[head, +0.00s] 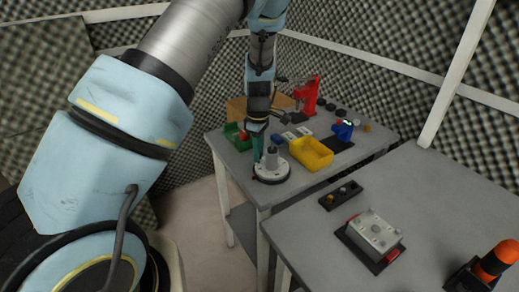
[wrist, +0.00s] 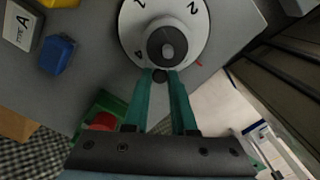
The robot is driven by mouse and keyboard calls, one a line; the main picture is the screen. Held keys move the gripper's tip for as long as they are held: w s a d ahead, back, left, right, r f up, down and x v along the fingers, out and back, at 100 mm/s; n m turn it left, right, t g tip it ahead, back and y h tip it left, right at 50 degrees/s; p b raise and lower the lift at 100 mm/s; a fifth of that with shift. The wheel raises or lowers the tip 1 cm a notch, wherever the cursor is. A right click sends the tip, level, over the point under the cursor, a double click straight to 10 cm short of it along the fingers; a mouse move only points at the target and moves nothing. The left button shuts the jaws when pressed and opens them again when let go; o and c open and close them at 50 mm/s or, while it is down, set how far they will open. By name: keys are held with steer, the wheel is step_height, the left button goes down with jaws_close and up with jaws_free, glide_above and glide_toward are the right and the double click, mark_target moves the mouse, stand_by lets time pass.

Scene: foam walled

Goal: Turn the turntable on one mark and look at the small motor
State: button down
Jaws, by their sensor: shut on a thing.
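The turntable (head: 272,178) is a white disc on a dark base near the front left corner of the far table. In the wrist view its disc (wrist: 195,40) carries black numerals, among them a 2. The small motor (head: 271,158), a grey cylinder, stands upright at the disc's middle; from above it is a dark round body with a lighter shaft (wrist: 167,50).
A yellow bin (head: 311,154) stands right of the turntable, and a green bin (head: 237,137) with a red thing is behind it to the left. A red press (head: 306,95) and a blue device (head: 343,130) stand farther back. A near table (head: 440,200) holds a metal box (head: 375,233).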

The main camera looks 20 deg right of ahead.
steer(key=shift+s+a+n+p, duration=0.25)
steer(key=shift+s+n+p, duration=0.05)
steer(key=shift+n, duration=0.6)
steer(key=c, duration=0.7)
jaws_free()
steer(key=shift+s, duration=0.1)
steer(key=shift+c, duration=0.2)
step_height(320, 180, up, 11)
steer(key=b, duration=0.2)
steer(key=shift+a+f, duration=0.1)
